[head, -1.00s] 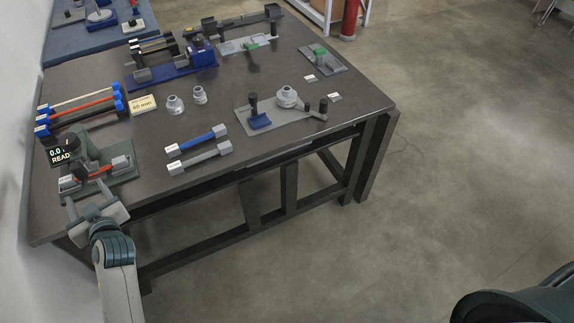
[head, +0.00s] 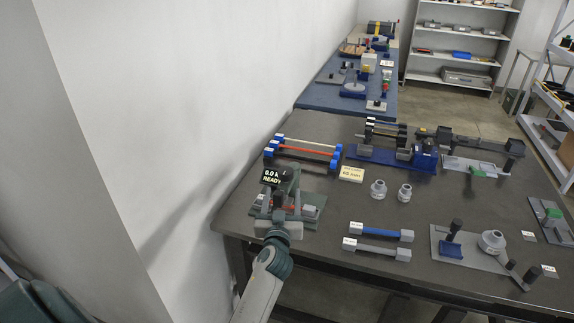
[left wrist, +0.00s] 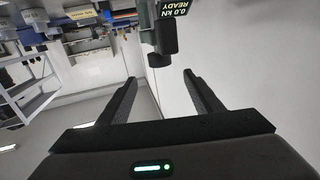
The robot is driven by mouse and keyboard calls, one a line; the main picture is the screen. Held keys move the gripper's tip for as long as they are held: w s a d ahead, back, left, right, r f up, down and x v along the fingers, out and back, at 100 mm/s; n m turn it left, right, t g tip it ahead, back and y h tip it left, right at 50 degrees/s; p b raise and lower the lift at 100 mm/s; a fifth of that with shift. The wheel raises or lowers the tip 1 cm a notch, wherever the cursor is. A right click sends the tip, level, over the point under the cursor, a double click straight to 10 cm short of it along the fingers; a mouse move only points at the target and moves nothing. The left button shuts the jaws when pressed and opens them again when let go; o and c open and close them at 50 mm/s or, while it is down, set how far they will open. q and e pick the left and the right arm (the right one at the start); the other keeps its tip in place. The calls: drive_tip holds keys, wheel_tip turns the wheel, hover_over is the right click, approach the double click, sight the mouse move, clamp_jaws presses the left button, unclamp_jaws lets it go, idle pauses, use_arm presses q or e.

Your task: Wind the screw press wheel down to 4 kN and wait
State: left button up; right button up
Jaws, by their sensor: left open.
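A green bench machine (head: 309,212) stands at the table's near left corner, with a black display (head: 277,176) reading 0.0 and READY. The display also shows, upside down, in the left wrist view (left wrist: 175,9), reading 0.0 kN READY. A dark knob-like part (left wrist: 164,38) hangs beside it there; I cannot tell whether it is the press wheel. My left gripper (head: 279,213) is in front of the machine and hides part of it. In the left wrist view its fingers (left wrist: 158,80) are apart with nothing between them. My right gripper is out of view.
A wall runs close along the left. Blue-ended bars (head: 308,150) lie behind the machine, and a blue-based fixture (head: 392,158) stands further right. Two grey fittings (head: 378,189), blue and grey bars (head: 378,232) and a grey plate fixture (head: 470,246) occupy the table's middle and right.

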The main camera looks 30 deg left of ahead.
use_arm(q)
drive_tip(key=p, duration=0.2)
approach(286, 167)
drive_tip(key=x, duration=0.3)
drive_tip(key=shift+w+a+f, duration=0.1)
drive_tip(key=shift+w, duration=0.1)
drive_tip(key=x, duration=0.7)
drive_tip(key=shift+w+f+b, duration=0.1)
drive_tip(key=shift+b, duration=0.3)
drive_tip(key=shift+x, duration=0.75)
drive_tip(key=shift+c, duration=0.4)
drive_tip(key=c, duration=1)
